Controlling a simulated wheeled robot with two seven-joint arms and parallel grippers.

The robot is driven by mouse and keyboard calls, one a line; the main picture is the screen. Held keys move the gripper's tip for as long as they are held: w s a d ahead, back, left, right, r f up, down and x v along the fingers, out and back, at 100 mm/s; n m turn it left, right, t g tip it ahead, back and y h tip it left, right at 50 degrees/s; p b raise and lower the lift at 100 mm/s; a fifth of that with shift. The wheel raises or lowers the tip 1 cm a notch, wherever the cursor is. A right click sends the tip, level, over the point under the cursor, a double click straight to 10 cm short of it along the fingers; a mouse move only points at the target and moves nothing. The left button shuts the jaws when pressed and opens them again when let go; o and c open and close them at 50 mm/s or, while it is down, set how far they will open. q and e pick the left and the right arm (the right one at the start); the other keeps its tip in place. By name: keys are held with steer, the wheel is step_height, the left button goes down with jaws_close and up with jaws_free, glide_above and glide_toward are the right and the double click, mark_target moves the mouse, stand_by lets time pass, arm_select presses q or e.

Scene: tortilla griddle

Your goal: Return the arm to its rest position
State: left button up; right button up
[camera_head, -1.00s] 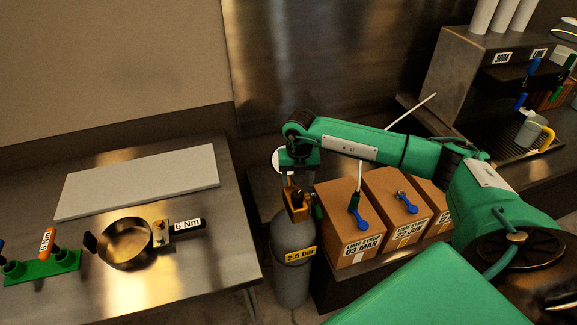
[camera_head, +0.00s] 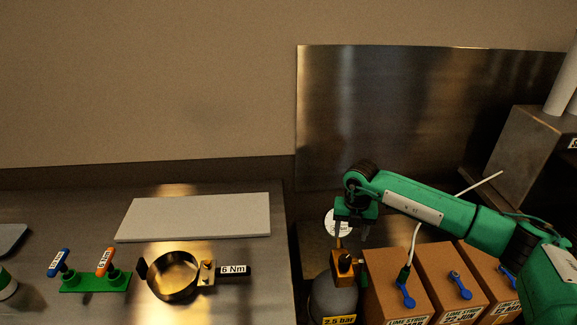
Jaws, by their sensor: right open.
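My right arm reaches in from the right, over several cardboard boxes. My right gripper (camera_head: 353,230) points down at its end, open, with its fingers just above the orange-brown valve block (camera_head: 345,266) on top of the grey gas cylinder (camera_head: 335,300). I cannot tell whether the fingers touch the valve. The cylinder has a yellow label reading 2.5 bar. My left gripper is not in view.
Cardboard boxes (camera_head: 398,292) with blue taps stand right of the cylinder. On the steel counter at left lie a white board (camera_head: 195,217), a round metal clamp (camera_head: 172,277) tagged 6 Nm, and a green stand (camera_head: 95,282) with two T-handle tools. A drinks machine (camera_head: 530,150) stands at right.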

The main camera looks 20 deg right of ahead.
steer(key=s+a+n+t+y, duration=0.3)
steer(key=a+y, duration=0.7)
steer(key=a, duration=1.3)
steer(key=s+a+r+m+t+y, duration=0.2)
steer(key=s+a+r+m+y, duration=0.1)
steer(key=a+r+y, duration=0.45)
steer(key=w+d+r+m+t+h, duration=0.2)
steer(key=d+r+m+t+h, duration=0.5)
steer(key=m+t, duration=0.8)
steer(key=s+d+f+m+g+h, duration=0.3)
steer(key=d+f+m+h, duration=0.45)
steer(key=m+h, duration=0.25)
steer(key=s+d+f+m+g, duration=0.1)
steer(key=s+f+m+g, duration=0.1)
steer(key=s+f+g, duration=0.75)
steer(key=s+d+f+m+g, duration=0.15)
steer(key=s+f+g, duration=0.3)
steer(key=s, duration=0.95)
step_height(320, 180, down, 32)
steer(key=b, duration=0.2)
steer(key=s+d+f+g, duration=0.1)
steer(key=s+f, duration=0.9)
steer(key=f, duration=0.1)
steer(key=s+d+f+g+b, duration=0.1)
steer(key=s+d+f, duration=0.1)
steer(key=s+f, duration=0.8)
steer(key=shift+s+d+f+n+b, duration=0.15)
steer(key=shift+d+f+n+b, duration=0.2)
steer(key=shift+f, duration=0.45)
